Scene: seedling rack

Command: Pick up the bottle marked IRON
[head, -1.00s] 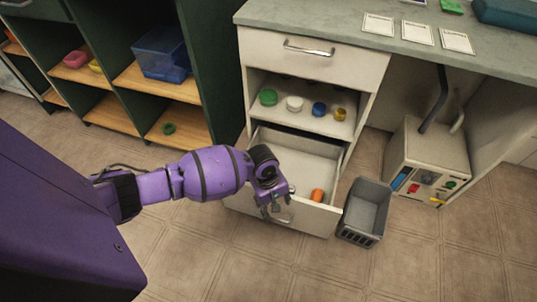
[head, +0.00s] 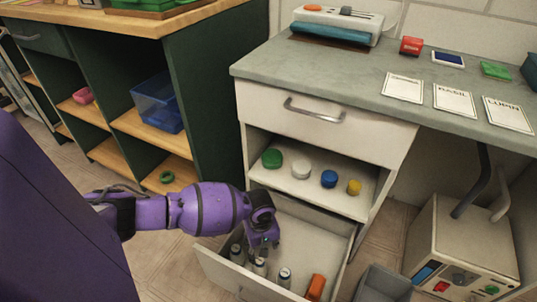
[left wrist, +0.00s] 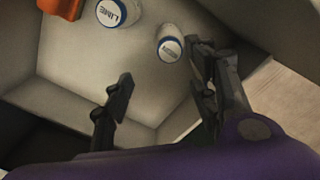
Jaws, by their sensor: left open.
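An open white drawer (head: 312,231) holds several small pale bottles. In the head view one bottle (head: 237,254) stands at the left, another (head: 260,267) in the middle and a third (head: 284,278) to the right. Their labels are too small to read there. In the left wrist view one cap reads LIME (left wrist: 112,13); the marking on the other blue-rimmed cap (left wrist: 169,49) is not legible. I cannot tell which bottle is IRON. My left gripper (head: 262,243) is over the drawer, above the bottles. Its fingers (left wrist: 160,72) are apart and empty. My right gripper is out of view.
An orange object (head: 315,287) lies in the drawer's right side. Above is a shelf with green (head: 271,158), white, blue and yellow round items. A grey bin (head: 383,285) stands right of the drawer. The counter (head: 330,62) carries cards and a laminator-like device.

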